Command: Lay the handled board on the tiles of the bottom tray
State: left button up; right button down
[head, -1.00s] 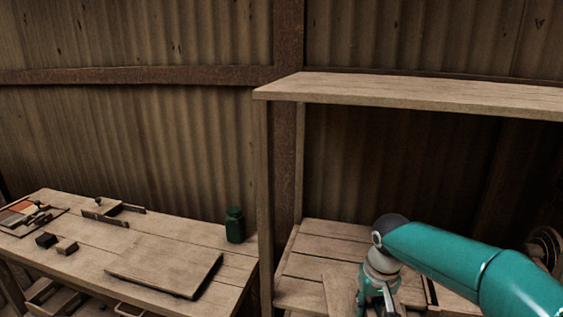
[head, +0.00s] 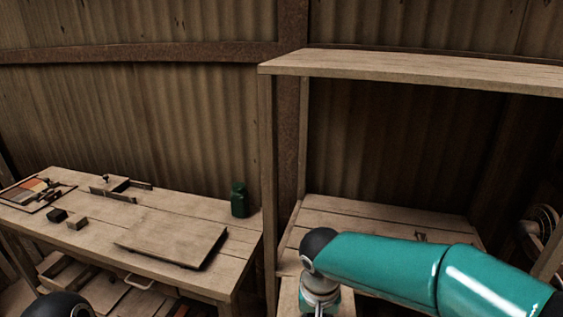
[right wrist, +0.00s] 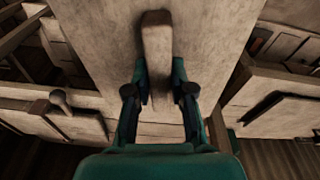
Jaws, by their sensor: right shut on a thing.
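My right gripper (right wrist: 163,92) is shut on the upright wooden handle (right wrist: 157,45) of the handled board (right wrist: 100,30). The board's broad pale face fills the upper middle of the right wrist view, beyond the fingers. In the head view the right arm reaches in from the right, and its fingertips are cut off by the bottom edge. A pale strip of the board (head: 288,297) shows beside the wrist there. My left gripper is out of view. I cannot make out the bottom tray or its tiles for certain.
A shelf (head: 420,70) overhangs the bench (head: 370,215) on the right.

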jog(key=shift+s+d+f+m, duration=0.1)
jog(key=shift+f+m, duration=0.1)
jog(key=shift+m, duration=0.6)
jog(key=shift+d+r+m, duration=0.1)
jog(key=shift+r+m, duration=0.05)
jog(key=shift+m, duration=0.15)
jog(key=w+d+r+n+p, duration=0.1)
jog(key=w+d+n+p, duration=0.2)
jog(key=d+p, duration=0.6)
jog(key=shift+w+d+r+p, duration=0.15)
jog(key=shift+w+d+p, duration=0.15)
jog(key=shift+w+d, duration=1.25)
